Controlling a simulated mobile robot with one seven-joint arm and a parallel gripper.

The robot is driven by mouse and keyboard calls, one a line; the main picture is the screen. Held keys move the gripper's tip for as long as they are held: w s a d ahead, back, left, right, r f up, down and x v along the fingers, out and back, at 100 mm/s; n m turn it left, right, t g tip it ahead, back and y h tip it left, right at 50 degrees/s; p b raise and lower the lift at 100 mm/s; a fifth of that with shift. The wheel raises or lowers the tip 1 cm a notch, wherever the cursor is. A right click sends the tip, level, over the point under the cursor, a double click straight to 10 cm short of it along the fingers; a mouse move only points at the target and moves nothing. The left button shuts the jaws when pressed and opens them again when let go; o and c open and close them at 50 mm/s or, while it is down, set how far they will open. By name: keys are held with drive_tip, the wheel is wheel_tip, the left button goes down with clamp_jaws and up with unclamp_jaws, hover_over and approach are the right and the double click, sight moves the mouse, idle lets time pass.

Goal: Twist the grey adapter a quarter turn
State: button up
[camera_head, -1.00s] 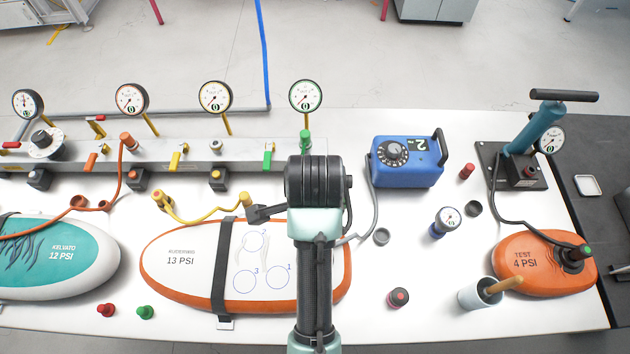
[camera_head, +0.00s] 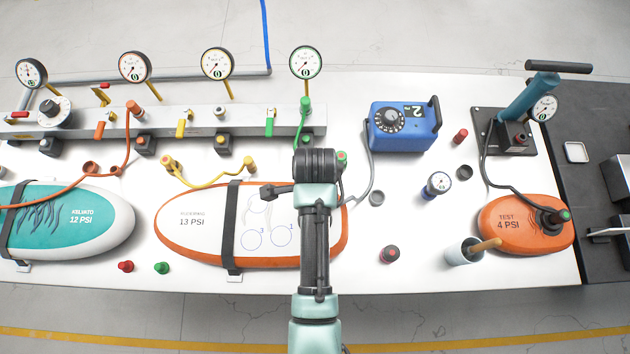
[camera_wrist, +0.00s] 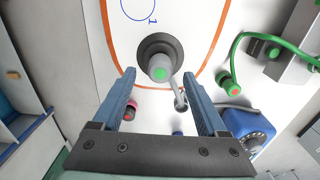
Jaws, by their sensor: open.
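The grey adapter (camera_wrist: 160,66) shows in the wrist view as a short grey cylinder with a green centre. It sits in a dark round valve on the white, orange-edged board marked 13 PSI (camera_head: 200,222). No contact shows. In the head view my arm hides the adapter and the fingertips.
A blue pump box (camera_head: 404,128) stands right of my arm. A green hose end (camera_wrist: 229,87) lies close to the right finger in the wrist view. A black strap (camera_head: 235,228) crosses the board. Small caps and cups lie on the table to the right.

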drive_tip(key=shift+f, duration=1.7)
clamp_jaws()
drive_tip(key=c, duration=0.6)
unclamp_jaws()
clamp_jaws()
drive_tip(key=shift+r+n+p, duration=0.15)
drive_tip(key=shift+n+p, duration=0.4)
drive_tip(key=shift+n, duration=0.35)
drive_tip(key=n, duration=0.3)
drive_tip(key=shift+p, duration=0.35)
